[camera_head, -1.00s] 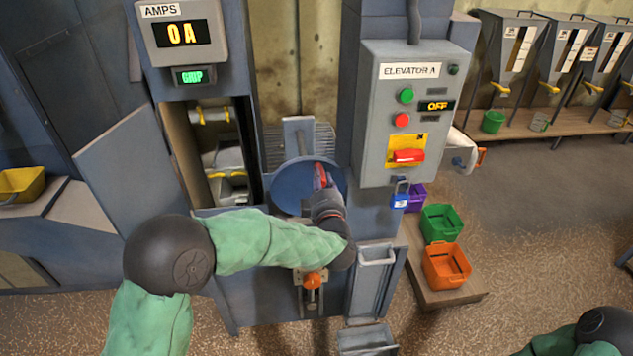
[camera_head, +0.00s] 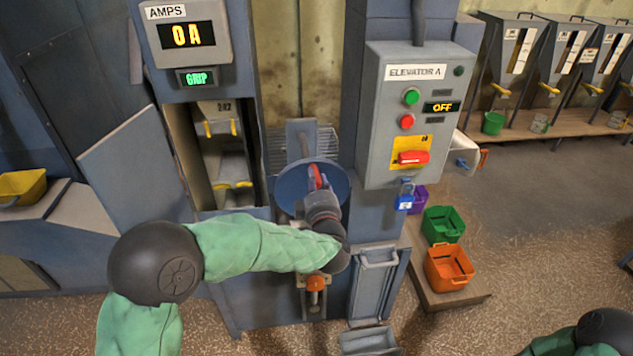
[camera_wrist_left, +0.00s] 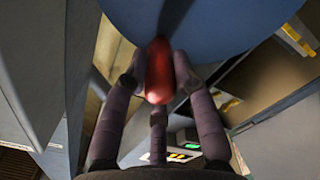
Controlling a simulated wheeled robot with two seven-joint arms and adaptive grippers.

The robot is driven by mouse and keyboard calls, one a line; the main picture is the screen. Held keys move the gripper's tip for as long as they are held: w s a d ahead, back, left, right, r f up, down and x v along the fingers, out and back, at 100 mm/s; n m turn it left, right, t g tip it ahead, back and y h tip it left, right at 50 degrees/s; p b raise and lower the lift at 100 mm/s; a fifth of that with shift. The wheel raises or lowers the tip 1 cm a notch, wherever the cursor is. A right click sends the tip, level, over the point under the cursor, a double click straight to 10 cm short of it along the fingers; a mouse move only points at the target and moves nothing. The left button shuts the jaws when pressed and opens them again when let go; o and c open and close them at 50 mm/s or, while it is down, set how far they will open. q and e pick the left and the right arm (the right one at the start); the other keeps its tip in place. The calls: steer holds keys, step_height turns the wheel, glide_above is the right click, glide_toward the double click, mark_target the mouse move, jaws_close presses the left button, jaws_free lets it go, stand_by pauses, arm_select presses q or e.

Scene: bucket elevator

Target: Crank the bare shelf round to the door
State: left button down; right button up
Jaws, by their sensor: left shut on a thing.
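My left gripper (camera_head: 317,185) is shut on the red handle (camera_wrist_left: 159,70) of the blue crank wheel (camera_head: 290,190). The handle sits near the middle of the wheel's face in the head view, and in the left wrist view it stands between my fingers. The tall door opening (camera_head: 228,160) is left of the wheel, with its door panel (camera_head: 135,160) swung out to the left. Inside, an upper piece (camera_head: 222,120) marked 242 and a lower one (camera_head: 233,180) both have yellow clips. I cannot tell whether either is a bare shelf. My right gripper is out of view.
The amps display (camera_head: 187,35) reads 0 A above a green GRIP sign (camera_head: 196,78). The elevator A control box (camera_head: 415,115) shows OFF, with a blue padlock (camera_head: 405,198) below. Green (camera_head: 443,224) and orange (camera_head: 449,268) buckets stand on a low platform at right.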

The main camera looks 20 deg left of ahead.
arm_select(q)
steer(key=c, duration=1)
jaws_free()
steer(key=shift+a+r, duration=0.1)
steer(key=shift+s, duration=0.1)
steer(key=shift+s+d, duration=0.15)
steer(key=shift+d, duration=0.05)
steer(key=v, duration=1.1)
steer(key=shift+s, duration=0.25)
